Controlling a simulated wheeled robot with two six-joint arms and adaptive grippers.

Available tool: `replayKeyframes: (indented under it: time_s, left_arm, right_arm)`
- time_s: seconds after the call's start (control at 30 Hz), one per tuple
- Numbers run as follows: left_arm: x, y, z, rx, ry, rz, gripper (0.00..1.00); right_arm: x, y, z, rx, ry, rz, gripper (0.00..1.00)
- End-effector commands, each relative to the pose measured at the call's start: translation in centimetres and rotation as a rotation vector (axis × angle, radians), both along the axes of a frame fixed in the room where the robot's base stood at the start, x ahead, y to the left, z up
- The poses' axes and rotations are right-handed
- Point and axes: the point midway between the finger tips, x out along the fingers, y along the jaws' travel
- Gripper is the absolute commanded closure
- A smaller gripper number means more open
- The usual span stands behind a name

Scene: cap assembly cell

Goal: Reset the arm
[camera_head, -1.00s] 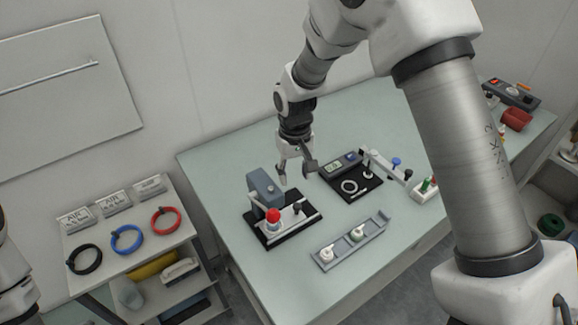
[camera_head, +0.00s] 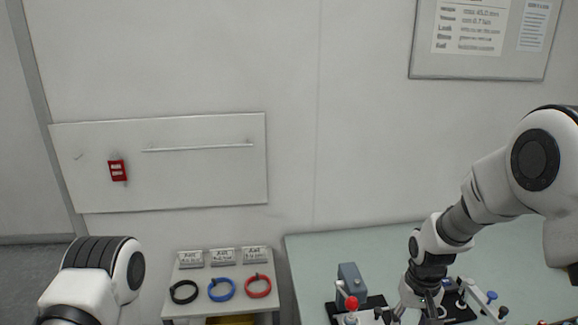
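My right arm (camera_head: 485,195) comes in from the right and reaches down to the table. Its gripper (camera_head: 420,313) is at the bottom edge of the picture, over the table, just right of a grey press-like device (camera_head: 350,282) with a red knob (camera_head: 351,302). The gripper's fingers look spread apart with nothing visible between them; their tips are close to or cut by the picture edge. My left arm (camera_head: 95,280) shows at the lower left as a white link with a dark ribbed joint. Its gripper is out of view.
The pale green table (camera_head: 330,247) fills the lower right. A dark fixture with a blue-knobbed clamp (camera_head: 491,296) is right of the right gripper. At the left, a shelf (camera_head: 205,308) holds black (camera_head: 184,291), blue (camera_head: 221,288) and red (camera_head: 258,285) rings.

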Motion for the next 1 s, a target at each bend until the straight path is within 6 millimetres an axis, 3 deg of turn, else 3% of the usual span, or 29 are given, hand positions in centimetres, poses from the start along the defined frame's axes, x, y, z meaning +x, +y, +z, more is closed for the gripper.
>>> replayKeyframes:
  time_s: [0.3, 0.57, 0.67, 0.77, 0.87, 0.9, 0.93, 1.0]
  left_arm:
    - [0.0, 0.0, -1.3, 0.0, -0.001, 0.0, 0.65]
    - [0.0, 0.0, -2.7, 0.0, 0.0, 0.0, 0.65]
    - [0.0, 0.0, -3.5, 0.0, 0.0, 0.0, 0.65]
    - [0.0, 0.0, -4.5, 0.0, 0.0, 0.0, 0.65]
    - [0.0, 0.0, -5.9, 0.0, 0.0, 0.0, 0.65]
    - [0.0, 0.0, -6.5, 0.0, 0.0, 0.0, 0.65]
    - [0.0, 0.0, -6.7, 0.0, 0.0, 0.0, 0.65]
    - [0.0, 0.0, -6.7, 0.0, 0.0, 0.0, 0.65]
  right_arm:
    - [-2.9, 0.0, -6.4, 0.001, 0.114, -0.001, 0.51]
    - [-9.2, 0.0, -13.4, 0.006, 0.285, -0.004, 0.51]
    - [-13.0, 0.1, -17.2, 0.009, 0.349, -0.005, 0.51]
    - [-18.2, 0.3, -21.6, 0.015, 0.409, -0.005, 0.51]
    - [-25.4, 0.5, -26.5, 0.023, 0.444, -0.002, 0.51]
    - [-28.7, 0.6, -28.1, 0.026, 0.436, -0.001, 0.51]
    - [-30.5, 0.6, -28.8, 0.027, 0.413, 0.002, 0.51]
    - [-32.3, 0.6, -28.9, 0.027, 0.321, 0.011, 0.51]
